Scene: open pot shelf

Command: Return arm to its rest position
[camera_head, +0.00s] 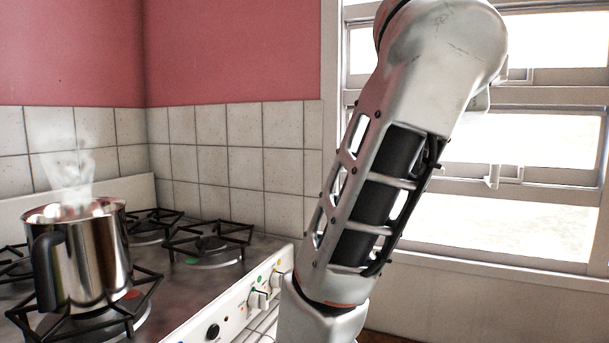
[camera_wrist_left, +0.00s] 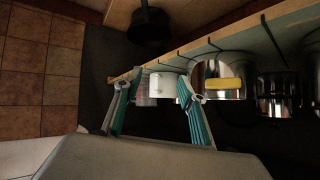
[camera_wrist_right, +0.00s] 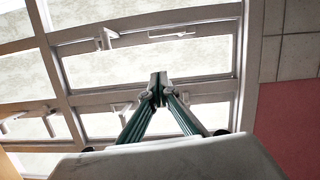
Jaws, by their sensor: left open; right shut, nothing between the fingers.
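A raised silver arm of mine (camera_head: 390,180) crosses the right half of the head view in front of the window; neither gripper shows there. In the right wrist view my right gripper (camera_wrist_right: 158,88) is shut, its green fingers meeting with nothing between them and the window behind. In the left wrist view my left gripper (camera_wrist_left: 153,84) is open, its fingers apart, with a shelf (camera_wrist_left: 262,22) of pots beyond. A white pot (camera_wrist_left: 168,86) shows between the fingers; I cannot tell whether they touch it.
A steaming steel pot (camera_head: 84,262) stands on the stove (camera_head: 190,295) at left. The window (camera_head: 530,220) is at right. In the left wrist view are a steel pot (camera_wrist_left: 240,72) with a yellow part, a dark pot (camera_wrist_left: 279,95), a black pot (camera_wrist_left: 150,25) and brown floor tiles (camera_wrist_left: 28,60).

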